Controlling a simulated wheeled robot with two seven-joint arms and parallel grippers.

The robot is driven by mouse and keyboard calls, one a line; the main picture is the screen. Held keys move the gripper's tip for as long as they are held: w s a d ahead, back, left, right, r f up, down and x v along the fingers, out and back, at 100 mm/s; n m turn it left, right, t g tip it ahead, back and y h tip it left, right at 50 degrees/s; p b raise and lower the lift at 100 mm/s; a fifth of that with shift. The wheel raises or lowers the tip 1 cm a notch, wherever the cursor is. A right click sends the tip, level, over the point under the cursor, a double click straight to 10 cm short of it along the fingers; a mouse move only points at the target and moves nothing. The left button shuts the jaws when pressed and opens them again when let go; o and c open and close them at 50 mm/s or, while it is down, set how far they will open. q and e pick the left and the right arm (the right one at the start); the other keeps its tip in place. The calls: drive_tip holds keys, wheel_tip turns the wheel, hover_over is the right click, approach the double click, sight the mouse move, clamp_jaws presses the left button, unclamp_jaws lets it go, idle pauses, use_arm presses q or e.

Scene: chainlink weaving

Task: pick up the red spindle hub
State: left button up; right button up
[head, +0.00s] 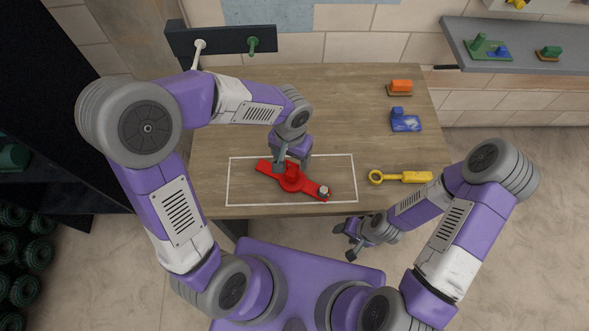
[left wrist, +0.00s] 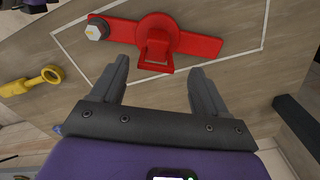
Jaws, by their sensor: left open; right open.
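The red spindle hub (head: 291,179) lies on the wooden table inside a white outlined rectangle. It is a flat red bar with a raised round middle and an upright block, and a pale hex-headed piece (head: 324,191) sits at its right end. My left gripper (head: 292,163) is over the hub's middle, partly hiding it. In the left wrist view the open fingers (left wrist: 155,82) are empty, with the hub (left wrist: 158,42) just beyond their tips and its raised block between them. My right gripper (head: 348,240) is open and empty, off the table's front edge.
A yellow ring-ended tool (head: 400,177) lies right of the outline. A blue piece (head: 405,121) and an orange block (head: 400,88) are further back on the right. A dark rack with pegs (head: 221,41) stands behind the table, and a grey shelf (head: 520,58) is at right.

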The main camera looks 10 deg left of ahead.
sight(292, 171)
use_arm(q)
drive_tip(key=f, duration=0.4)
drive_tip(key=f+b, duration=0.1)
drive_tip(key=f, duration=0.1)
drive_tip(key=shift+s+d+f, duration=0.15)
drive_tip(key=shift+s+d, duration=0.05)
drive_tip(key=shift+s, duration=0.05)
drive_tip(key=shift+c, duration=0.3)
clamp_jaws()
